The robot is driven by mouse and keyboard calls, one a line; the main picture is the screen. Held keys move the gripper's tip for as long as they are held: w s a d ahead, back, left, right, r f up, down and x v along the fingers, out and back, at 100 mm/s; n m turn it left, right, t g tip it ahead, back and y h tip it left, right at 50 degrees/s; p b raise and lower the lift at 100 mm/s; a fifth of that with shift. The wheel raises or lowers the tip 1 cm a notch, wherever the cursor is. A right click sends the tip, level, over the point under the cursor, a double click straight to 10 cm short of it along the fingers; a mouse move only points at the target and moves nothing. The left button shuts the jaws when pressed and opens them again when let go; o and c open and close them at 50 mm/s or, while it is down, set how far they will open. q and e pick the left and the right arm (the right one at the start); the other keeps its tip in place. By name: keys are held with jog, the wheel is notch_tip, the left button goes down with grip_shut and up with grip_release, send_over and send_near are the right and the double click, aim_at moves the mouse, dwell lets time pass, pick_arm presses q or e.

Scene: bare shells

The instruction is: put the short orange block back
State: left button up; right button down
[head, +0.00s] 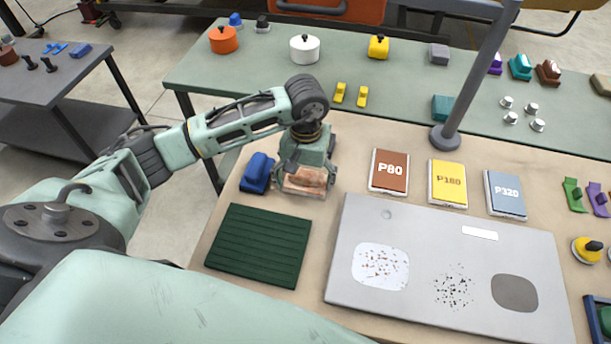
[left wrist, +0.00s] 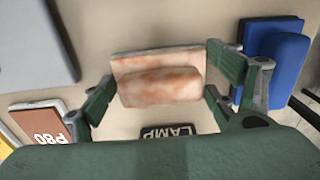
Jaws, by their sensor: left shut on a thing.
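The short orange block (head: 304,181) is a mottled, worn orange-and-white piece with a raised ridge along its top and a flat base. It is at the far left part of the tan work table. My left gripper (head: 306,176) comes down over it from above, its fingers on both sides. In the left wrist view the block (left wrist: 160,82) sits between the green fingers, and the left gripper (left wrist: 162,88) is shut on it. I cannot tell whether its base touches the table. My right gripper is not in view.
A blue block (head: 257,172) stands just left of the gripper. A dark green ribbed mat (head: 259,244) lies in front. Sanding pads P80 (head: 390,171), P180 (head: 448,184) and P320 (head: 506,194) and a grey panel (head: 420,222) are to the right. A dark label (left wrist: 172,133) lies near the block.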

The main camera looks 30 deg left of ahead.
aim_at(306, 174)
pick_arm(q)
jog(key=o, duration=0.8)
jog(key=shift+f, duration=0.15)
jog(key=shift+c, duration=0.2)
jog(key=o, duration=0.5)
jog(key=shift+c, duration=0.2)
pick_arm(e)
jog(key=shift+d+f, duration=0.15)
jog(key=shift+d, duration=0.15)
pick_arm(q)
jog(key=shift+r+p, duration=0.3)
jog(key=shift+w+r+b, duration=0.1)
jog(key=shift+r+b, duration=0.25)
jog(key=shift+r, duration=0.05)
notch_tip(306, 174, up, 10)
jog(key=b, duration=0.2)
jog(key=shift+f+b, duration=0.15)
jog(key=shift+b, duration=0.15)
jog(key=shift+r, duration=0.7)
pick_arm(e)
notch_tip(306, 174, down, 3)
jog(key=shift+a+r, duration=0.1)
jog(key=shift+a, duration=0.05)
